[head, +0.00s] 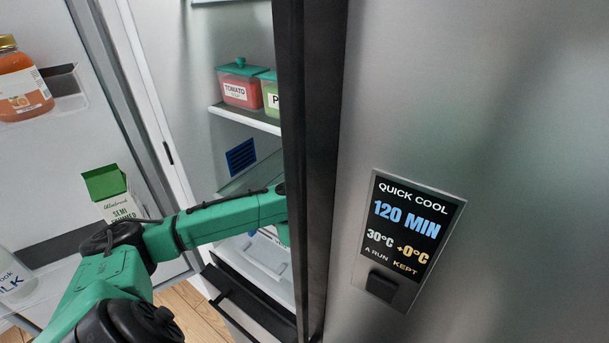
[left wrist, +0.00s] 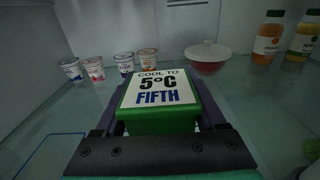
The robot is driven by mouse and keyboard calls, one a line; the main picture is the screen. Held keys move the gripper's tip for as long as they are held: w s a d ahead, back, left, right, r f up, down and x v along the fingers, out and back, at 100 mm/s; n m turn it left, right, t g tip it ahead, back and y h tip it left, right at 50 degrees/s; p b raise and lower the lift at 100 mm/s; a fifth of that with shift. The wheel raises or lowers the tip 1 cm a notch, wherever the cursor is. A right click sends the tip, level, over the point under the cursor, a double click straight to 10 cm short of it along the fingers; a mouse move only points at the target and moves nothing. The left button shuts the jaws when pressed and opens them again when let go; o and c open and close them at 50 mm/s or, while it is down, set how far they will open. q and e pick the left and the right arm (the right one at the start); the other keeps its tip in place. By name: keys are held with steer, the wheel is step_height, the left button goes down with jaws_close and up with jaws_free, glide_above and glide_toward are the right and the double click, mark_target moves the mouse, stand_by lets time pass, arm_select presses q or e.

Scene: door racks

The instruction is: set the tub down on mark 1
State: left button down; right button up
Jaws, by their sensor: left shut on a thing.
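The tub is green, with a white lid label reading "COOL TO 5°C FIFTH" (left wrist: 158,121). My left gripper (left wrist: 163,112) is shut on it, with a dark finger along each side, inside the fridge above a glass shelf. A thin blue outline (left wrist: 58,134) lies on the shelf to the left of the tub. No number shows on it, so I cannot tell whether it is mark 1. In the head view my left arm reaches into the fridge, and the gripper and tub are hidden behind the dark door edge. My right gripper is not in view.
On the shelf behind stand several yogurt cups (left wrist: 124,64), a red bowl with a white lid (left wrist: 208,57) and an orange bottle (left wrist: 269,40). The dark door edge (head: 308,170) stands beside my arm. A control panel (head: 408,236) reads "QUICK COOL 120 MIN".

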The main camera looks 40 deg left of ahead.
arm_select(q)
steer(key=a, duration=0.6)
steer(key=s+a+f+b, duration=0.1)
steer(key=a, duration=0.5)
steer(key=s+a+f, duration=0.1)
steer(key=a, duration=0.5)
steer(key=shift+s+f, duration=0.15)
steer(key=shift+s, duration=0.1)
steer(key=shift+s+f, duration=0.1)
steer(key=shift+f, duration=0.1)
steer(key=shift+a, duration=0.1)
steer(key=shift+f, duration=0.1)
jaws_free()
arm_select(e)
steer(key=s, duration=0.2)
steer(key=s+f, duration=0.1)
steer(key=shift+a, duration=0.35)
